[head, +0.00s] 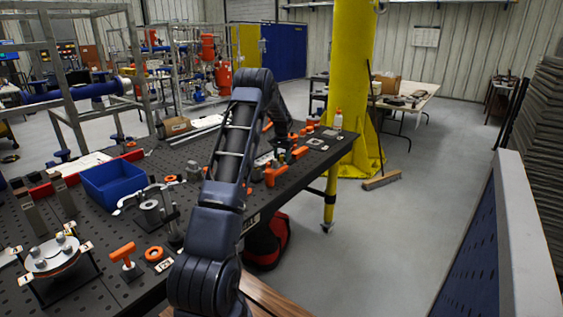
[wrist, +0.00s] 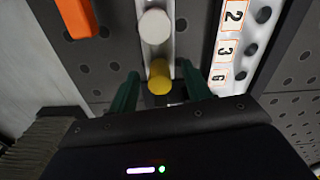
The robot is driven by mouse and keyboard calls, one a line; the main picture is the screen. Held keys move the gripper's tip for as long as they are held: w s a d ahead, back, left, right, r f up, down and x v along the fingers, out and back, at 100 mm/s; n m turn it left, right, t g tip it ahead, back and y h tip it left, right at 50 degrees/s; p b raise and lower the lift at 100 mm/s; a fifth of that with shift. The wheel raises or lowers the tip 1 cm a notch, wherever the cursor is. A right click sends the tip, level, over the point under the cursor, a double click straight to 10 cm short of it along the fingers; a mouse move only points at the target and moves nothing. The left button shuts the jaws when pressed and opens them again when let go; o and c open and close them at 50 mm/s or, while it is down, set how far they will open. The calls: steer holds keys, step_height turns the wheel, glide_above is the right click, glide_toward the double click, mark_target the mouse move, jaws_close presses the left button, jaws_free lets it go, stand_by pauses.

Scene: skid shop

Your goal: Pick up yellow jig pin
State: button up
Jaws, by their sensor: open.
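The yellow jig pin (wrist: 159,84) stands in a pale strip in the wrist view, its round yellow end toward the camera. My gripper (wrist: 158,76) is open, with one green finger on each side of the yellow pin. Gaps show between the fingers and the pin, so they do not look closed on it. A white round pin (wrist: 154,27) stands in the same strip just beyond the yellow one. In the head view my gripper (head: 286,143) is low over the far right part of the black table; the yellow pin is too small to make out there.
A white strip with numbered labels and holes (wrist: 229,45) lies to the right of the pins. An orange part (wrist: 76,17) is at upper left. The black perforated table (head: 95,205) also bears a blue bin (head: 113,187) and several orange clamps.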

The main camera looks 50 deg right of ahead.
jaws_close()
steer(key=shift+r, duration=0.1)
